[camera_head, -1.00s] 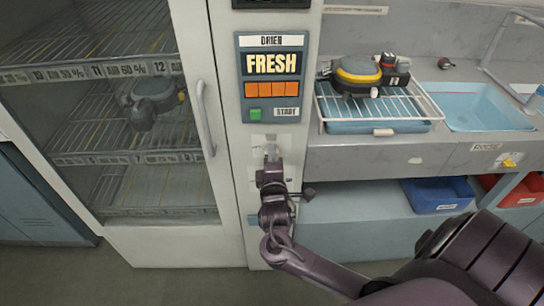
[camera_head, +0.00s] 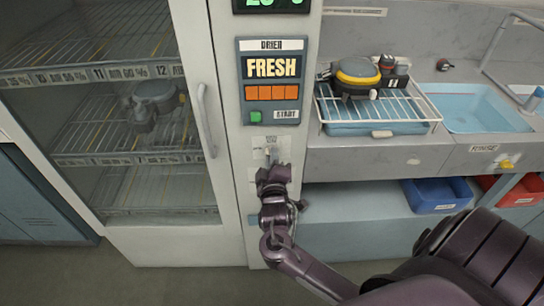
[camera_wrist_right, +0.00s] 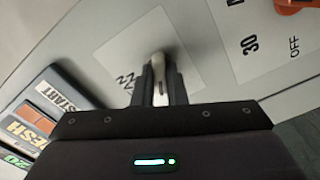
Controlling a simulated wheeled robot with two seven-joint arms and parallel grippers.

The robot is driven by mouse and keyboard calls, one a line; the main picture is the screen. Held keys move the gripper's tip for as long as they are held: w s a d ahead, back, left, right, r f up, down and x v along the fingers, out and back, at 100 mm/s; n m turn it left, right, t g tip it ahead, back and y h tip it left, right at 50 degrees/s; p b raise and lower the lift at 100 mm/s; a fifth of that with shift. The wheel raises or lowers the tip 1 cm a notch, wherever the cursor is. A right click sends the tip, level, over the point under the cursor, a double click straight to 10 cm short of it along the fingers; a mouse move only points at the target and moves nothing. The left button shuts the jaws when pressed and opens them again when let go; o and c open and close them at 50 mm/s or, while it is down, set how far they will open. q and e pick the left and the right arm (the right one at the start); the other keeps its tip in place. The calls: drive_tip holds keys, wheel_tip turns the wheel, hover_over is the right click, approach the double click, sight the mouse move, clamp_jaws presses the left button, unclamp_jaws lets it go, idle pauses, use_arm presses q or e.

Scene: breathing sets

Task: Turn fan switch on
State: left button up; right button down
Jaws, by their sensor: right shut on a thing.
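The fan switch is a small pale lever (camera_wrist_right: 157,62) on a white label plate, which also shows below the control panel in the head view (camera_head: 257,146). My right gripper (camera_head: 271,161) is at this plate. In the right wrist view its two dark fingers (camera_wrist_right: 158,88) stand on either side of the lever and are shut on it. The lever's rounded tip shows above the fingers and its lower part is hidden. My left gripper is not in view.
The dryer cabinet's glass door with its handle (camera_head: 206,121) is left of the switch. The control panel (camera_head: 272,82) with FRESH and START labels is above. A dial label with 30 and OFF (camera_wrist_right: 265,40) is near the fingers. A wire rack (camera_head: 382,108) and sink (camera_head: 478,108) are at the right.

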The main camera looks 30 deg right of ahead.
drive_tip(key=m, duration=1.2)
drive_tip(key=shift+m, duration=0.4)
idle(0.3)
drive_tip(key=c, duration=1.5)
unclamp_jaws()
drive_tip(key=shift+o, duration=0.2)
drive_tip(key=b+v, duration=0.1)
drive_tip(key=v, duration=0.7)
drive_tip(key=shift+b, duration=0.35)
drive_tip(key=shift+w+f, duration=0.1)
drive_tip(key=shift+f, duration=0.05)
